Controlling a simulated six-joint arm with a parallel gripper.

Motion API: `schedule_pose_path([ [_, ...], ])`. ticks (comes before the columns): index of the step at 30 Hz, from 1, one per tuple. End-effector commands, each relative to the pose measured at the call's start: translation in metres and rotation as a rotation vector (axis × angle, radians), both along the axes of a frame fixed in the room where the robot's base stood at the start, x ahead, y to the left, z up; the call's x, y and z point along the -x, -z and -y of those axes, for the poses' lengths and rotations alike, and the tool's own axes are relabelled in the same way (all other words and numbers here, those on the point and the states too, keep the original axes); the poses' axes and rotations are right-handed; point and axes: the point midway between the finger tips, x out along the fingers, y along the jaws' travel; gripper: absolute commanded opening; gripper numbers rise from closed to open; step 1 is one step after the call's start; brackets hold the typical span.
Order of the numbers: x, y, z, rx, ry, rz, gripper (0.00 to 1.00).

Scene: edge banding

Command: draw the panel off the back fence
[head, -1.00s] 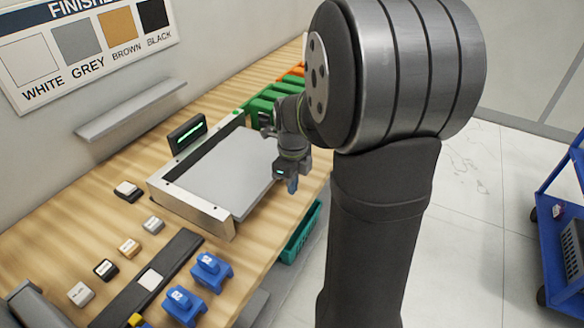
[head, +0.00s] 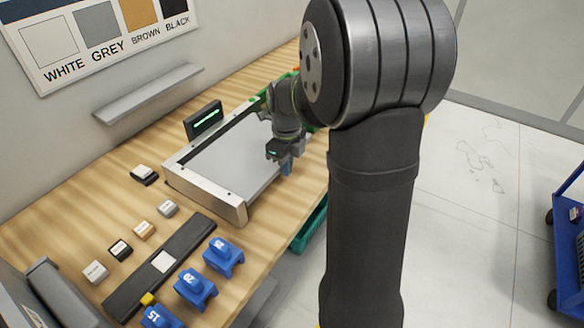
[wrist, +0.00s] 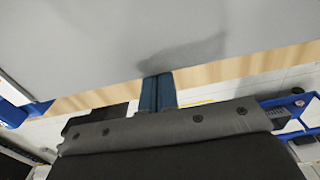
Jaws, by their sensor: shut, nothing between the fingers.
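The light grey panel (head: 235,158) lies flat inside a metal frame on the wooden bench. The back fence (head: 212,134) is the frame's rail on the wall side. Whether the panel touches it is too small to tell. A second metal rail (head: 208,196) runs along the panel's near left side. My gripper (head: 287,168) is at the panel's right, front edge, fingers pointing down. In the wrist view the panel (wrist: 90,35) fills the top, and my shut blue fingers (wrist: 158,91) are at its edge, with nothing between them. Contact with the panel is unclear.
A black display with a green bar (head: 204,120) stands behind the fence. Blue numbered blocks (head: 223,257), a dark strip (head: 160,265) and small finish samples (head: 143,229) lie in front. A green bin (head: 308,226) is below the bench edge. A blue cart (head: 568,235) stands at right.

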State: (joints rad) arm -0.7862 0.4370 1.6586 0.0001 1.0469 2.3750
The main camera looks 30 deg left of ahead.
Motion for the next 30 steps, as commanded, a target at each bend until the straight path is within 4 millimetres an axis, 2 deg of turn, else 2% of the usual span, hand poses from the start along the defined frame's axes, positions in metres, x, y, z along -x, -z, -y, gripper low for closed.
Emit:
schedule_pose_path([
  [10,0.0,-0.001,0.006,-0.001,0.002,0.001,0.0],
  [16,0.0,-0.001,0.04,-0.001,0.005,0.001,0.0],
  [17,0.0,-0.004,0.044,-0.002,0.004,0.002,0.0],
  [18,0.0,-0.017,0.04,-0.005,0.001,0.006,0.0],
  [24,0.0,-0.063,0.04,-0.004,0.0,0.005,0.0],
  [30,0.0,-0.091,0.04,-0.002,0.001,0.002,0.0],
])
